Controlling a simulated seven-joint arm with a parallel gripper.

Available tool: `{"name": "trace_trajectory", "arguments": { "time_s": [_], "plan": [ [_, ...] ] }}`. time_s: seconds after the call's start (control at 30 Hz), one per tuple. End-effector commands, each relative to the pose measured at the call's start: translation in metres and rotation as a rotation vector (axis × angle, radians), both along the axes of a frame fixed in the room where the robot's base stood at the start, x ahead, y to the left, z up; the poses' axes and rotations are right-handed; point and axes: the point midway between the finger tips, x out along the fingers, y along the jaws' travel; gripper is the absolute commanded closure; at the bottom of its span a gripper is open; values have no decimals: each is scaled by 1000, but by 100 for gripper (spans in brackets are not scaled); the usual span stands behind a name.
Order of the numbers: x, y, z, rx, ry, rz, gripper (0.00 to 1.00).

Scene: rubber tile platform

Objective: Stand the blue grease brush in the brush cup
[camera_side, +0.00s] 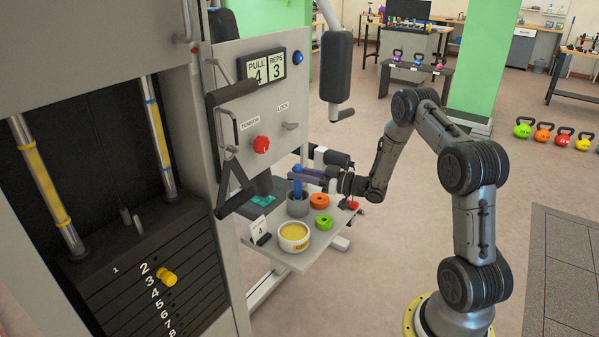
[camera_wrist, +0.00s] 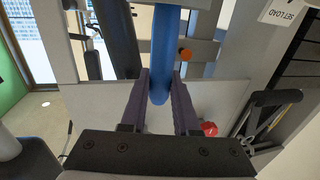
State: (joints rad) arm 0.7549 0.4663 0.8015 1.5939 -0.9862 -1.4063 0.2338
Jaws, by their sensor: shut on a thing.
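The blue grease brush (camera_side: 297,184) is upright in the side view, with its lower end at the mouth of the grey brush cup (camera_side: 297,207). I cannot tell how far inside the cup it is. My gripper (camera_side: 301,176) reaches in from the right, above the cup, and is shut on the brush's handle. In the wrist view the blue handle (camera_wrist: 166,50) runs between the two fingers of my gripper (camera_wrist: 160,82), its rounded end near them. The bristles are hidden. The cup stands on a small grey shelf (camera_side: 327,237).
A bowl of yellow grease (camera_side: 294,236) stands in front of the cup.

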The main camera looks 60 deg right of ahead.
Motion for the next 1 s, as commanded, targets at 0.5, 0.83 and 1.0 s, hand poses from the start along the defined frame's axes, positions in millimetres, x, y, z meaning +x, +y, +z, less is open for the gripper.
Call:
{"name": "trace_trajectory", "arguments": {
  "time_s": [0.5,0.83,1.0],
  "plan": [
    [0,0,-7,-1,-1,0,38],
    [-1,0,-7,0,0,-1,36],
    [-17,-5,-7,-1,1,-4,36]
  ]
}}
